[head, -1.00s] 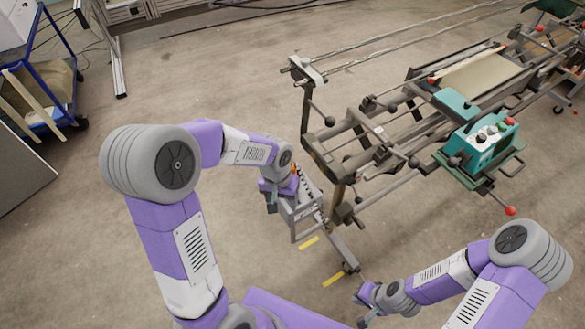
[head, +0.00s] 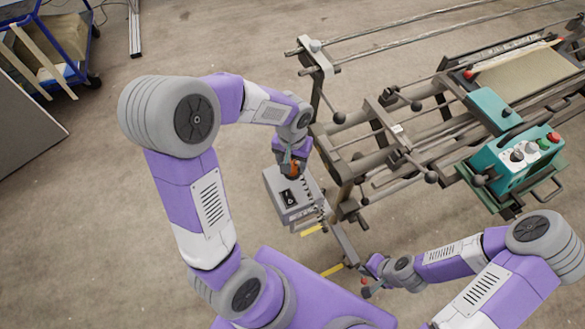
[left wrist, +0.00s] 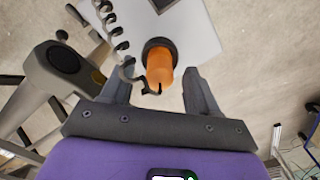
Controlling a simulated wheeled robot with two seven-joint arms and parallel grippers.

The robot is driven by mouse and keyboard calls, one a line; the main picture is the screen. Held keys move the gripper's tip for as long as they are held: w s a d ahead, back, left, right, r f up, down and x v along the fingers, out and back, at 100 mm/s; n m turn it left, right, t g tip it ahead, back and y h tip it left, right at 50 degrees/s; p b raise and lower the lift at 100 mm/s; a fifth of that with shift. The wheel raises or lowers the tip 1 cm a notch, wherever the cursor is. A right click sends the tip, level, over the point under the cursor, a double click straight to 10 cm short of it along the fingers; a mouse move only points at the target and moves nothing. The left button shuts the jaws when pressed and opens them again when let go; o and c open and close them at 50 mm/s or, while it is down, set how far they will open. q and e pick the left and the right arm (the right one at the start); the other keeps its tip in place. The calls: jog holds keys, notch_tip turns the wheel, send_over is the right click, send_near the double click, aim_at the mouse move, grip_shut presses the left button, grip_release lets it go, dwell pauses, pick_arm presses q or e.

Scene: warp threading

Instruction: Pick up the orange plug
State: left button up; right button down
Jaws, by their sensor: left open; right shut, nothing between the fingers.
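The orange plug (left wrist: 160,67) stands in a black ring (left wrist: 159,49) on the pale grey box in the left wrist view. A dark coiled cord (left wrist: 118,43) hangs beside it. My left gripper (left wrist: 158,78) is open, with one finger on each side of the plug and a visible gap at both sides. In the head view my left gripper (head: 291,167) is over the grey box (head: 280,182), with a bit of orange showing at its fingers. My right gripper (head: 367,289) is low at the lower right, away from the plug, shut and empty.
The loom-like machine frame (head: 395,130) with dark knobs stands close to the right of the box. A teal control unit (head: 520,160) sits on it. A blue cart (head: 65,45) is at the upper left.

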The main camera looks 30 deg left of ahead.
pick_arm(q)
jog(key=shift+f, duration=0.5)
grip_shut()
notch_tip(320, 180, up, 10)
jog(key=p, duration=0.4)
jog(key=shift+w+r, duration=0.1)
notch_tip(320, 180, up, 5)
jog(key=p, duration=0.4)
send_over(292, 161)
